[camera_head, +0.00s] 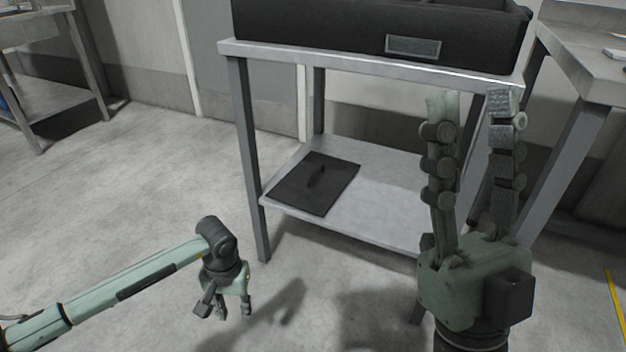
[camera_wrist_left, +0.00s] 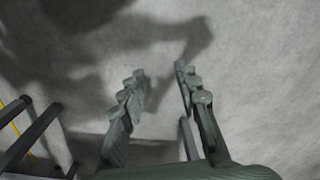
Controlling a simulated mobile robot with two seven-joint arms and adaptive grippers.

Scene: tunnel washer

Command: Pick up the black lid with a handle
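The black lid (camera_head: 331,187) lies flat on the lower shelf of a metal table, toward the shelf's left end. Its raised handle (camera_head: 316,175) is near its middle. My left gripper (camera_head: 234,312) hangs over the floor, in front and to the left of the table, apart from the lid. In the left wrist view the left gripper (camera_wrist_left: 158,72) has its fingers spread with only floor and shadow between them. My right gripper (camera_head: 473,95) points up in front of the table's right side, its fingers apart and empty. The lid is not identifiable in the left wrist view.
The lower shelf (camera_head: 385,200) is bare right of the lid. The table top (camera_head: 300,58) holds a black bin (camera_head: 330,28) above it. A table leg (camera_head: 250,150) stands at the left front corner. Another table (camera_head: 590,60) is at the right.

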